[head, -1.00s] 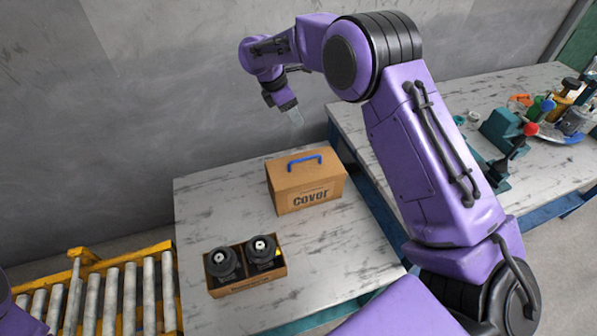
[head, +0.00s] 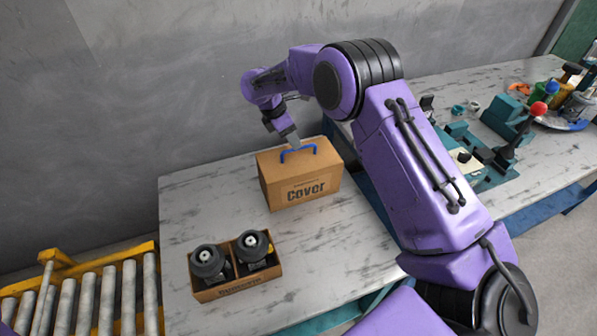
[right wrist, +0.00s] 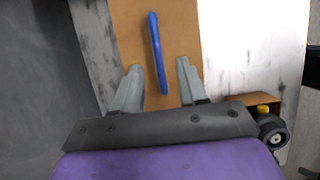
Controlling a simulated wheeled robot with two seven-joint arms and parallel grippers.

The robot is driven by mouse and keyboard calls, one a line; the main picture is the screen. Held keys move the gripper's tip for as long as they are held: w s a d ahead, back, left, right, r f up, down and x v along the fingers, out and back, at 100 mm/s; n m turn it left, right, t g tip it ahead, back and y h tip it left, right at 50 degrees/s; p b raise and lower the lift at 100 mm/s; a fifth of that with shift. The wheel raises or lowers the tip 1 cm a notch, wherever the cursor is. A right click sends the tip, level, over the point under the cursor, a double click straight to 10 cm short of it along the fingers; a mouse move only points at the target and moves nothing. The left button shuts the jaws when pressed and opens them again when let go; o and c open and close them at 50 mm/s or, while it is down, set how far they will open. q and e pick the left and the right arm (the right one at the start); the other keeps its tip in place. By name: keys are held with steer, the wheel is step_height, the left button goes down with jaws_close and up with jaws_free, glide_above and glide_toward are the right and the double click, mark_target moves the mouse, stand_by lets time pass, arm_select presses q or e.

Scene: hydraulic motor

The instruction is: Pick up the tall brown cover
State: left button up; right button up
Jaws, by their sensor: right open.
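The tall brown cover (head: 300,180) is a cardboard-coloured box with the word "Cover" on its front and a blue handle (head: 298,150) on top. It stands upright on the marble-patterned table. My right gripper (head: 294,143) is just above the cover, at the handle in the head view. In the right wrist view its two grey fingers (right wrist: 158,84) are apart, one on each side of the blue handle (right wrist: 157,55), with the brown top (right wrist: 185,40) behind. I cannot tell whether they touch the handle. My left gripper is not in view.
A low brown tray (head: 238,287) with two dark motor parts stands in front of the cover, to its left. A yellow roller conveyor (head: 85,290) is at the lower left. Another table on the right holds a teal fixture (head: 505,118) and tools. The wall is behind.

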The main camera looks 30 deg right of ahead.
mark_target(299, 169)
steer(key=p+x, duration=0.1)
steer(key=x, duration=0.5)
steer(key=shift+w+d+f+p, duration=0.1)
steer(key=shift+w+f+p, duration=0.1)
steer(key=shift+p, duration=0.15)
steer(key=shift+r, duration=0.1)
jaws_close()
